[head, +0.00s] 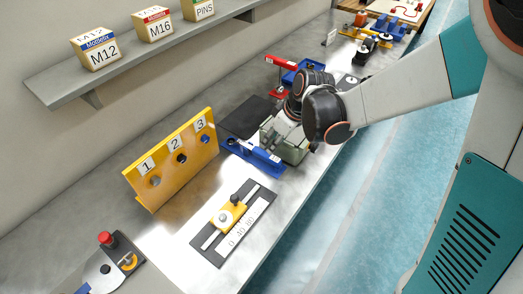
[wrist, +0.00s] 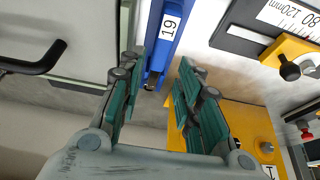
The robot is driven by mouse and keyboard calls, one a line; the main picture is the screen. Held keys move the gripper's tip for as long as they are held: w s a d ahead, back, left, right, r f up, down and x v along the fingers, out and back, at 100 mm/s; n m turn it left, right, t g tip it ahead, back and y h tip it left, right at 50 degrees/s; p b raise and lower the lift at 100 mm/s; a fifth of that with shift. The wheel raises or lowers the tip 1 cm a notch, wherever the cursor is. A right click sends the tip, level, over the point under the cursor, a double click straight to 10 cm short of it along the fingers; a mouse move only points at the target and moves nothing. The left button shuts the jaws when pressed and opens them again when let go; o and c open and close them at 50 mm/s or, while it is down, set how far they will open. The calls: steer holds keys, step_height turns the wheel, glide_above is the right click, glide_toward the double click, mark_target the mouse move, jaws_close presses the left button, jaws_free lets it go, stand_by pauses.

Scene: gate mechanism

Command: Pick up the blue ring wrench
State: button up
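In the head view a long blue piece (head: 251,154) lies on the bench beside the yellow panel, just left of my wrist. The wrench's ring cannot be made out clearly.
A yellow panel numbered 1 to 3 (head: 172,160) stands left of the blue piece. A black sliding gauge with a yellow block (head: 231,217) lies in front. A shelf with labelled boxes (head: 155,24) hangs on the wall.

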mark_target(265, 153)
steer(key=b+x, duration=0.3)
steer(key=x, duration=0.6)
steer(key=shift+f, duration=0.4)
steer(key=shift+r, duration=0.1)
steer(key=shift+c, duration=0.6)
jaws_close()
